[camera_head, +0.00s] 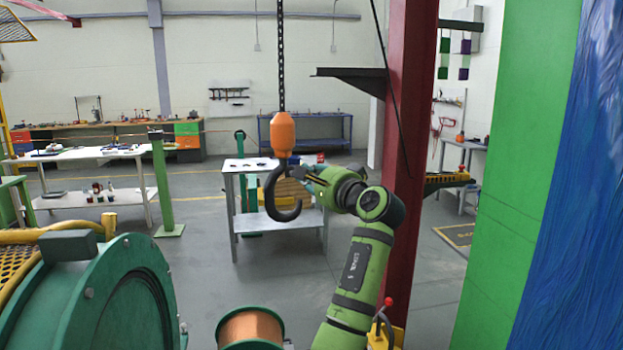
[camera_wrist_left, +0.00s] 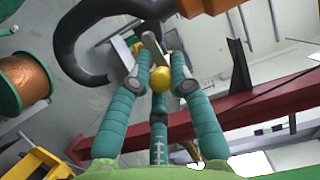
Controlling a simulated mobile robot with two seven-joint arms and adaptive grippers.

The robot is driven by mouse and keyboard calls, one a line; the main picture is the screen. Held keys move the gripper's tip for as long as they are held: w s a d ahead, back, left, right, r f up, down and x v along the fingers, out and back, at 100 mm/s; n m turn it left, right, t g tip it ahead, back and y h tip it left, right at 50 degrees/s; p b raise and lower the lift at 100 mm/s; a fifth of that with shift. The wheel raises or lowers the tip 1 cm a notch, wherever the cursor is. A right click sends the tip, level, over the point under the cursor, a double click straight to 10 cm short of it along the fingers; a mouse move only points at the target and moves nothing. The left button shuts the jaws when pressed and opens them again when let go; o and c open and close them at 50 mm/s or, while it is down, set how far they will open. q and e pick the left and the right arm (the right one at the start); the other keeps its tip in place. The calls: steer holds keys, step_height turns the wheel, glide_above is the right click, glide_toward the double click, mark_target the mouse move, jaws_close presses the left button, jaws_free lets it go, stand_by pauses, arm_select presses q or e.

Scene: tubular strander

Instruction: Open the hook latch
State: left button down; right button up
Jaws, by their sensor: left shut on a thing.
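A large dark hook (camera_head: 284,214) hangs below an orange block (camera_head: 283,133) on a chain. In the left wrist view the dark hook (camera_wrist_left: 66,45) curves along the upper left, with the orange block at the top. My left gripper (camera_wrist_left: 159,68) is at the hook's mouth, its teal fingers closed around a small grey bar, the hook latch (camera_wrist_left: 152,46). A yellow knob (camera_wrist_left: 161,79) shows between the fingertips; I cannot tell whether it belongs to the latch. In the head view my left gripper (camera_head: 308,180) is just right of the hook, fingertips hard to make out. My right gripper is not in view.
A red column (camera_head: 409,130) rises just right of my arm. A light table (camera_head: 250,166) stands behind the hook. A green machine drum (camera_head: 95,285) and a copper spool (camera_head: 250,326) are at the lower left. Open floor lies between drum and table.

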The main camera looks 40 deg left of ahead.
arm_select(q)
steer(key=shift+s+a, duration=0.1)
steer(key=shift+s, duration=0.05)
steer(key=c, duration=1.2)
jaws_free()
steer(key=shift+s, duration=0.25)
steer(key=shift+w+d, duration=0.1)
steer(key=shift+d, duration=0.2)
steer(key=v, duration=1.1)
steer(key=shift+s, duration=0.3)
steer(key=shift+d, duration=0.1)
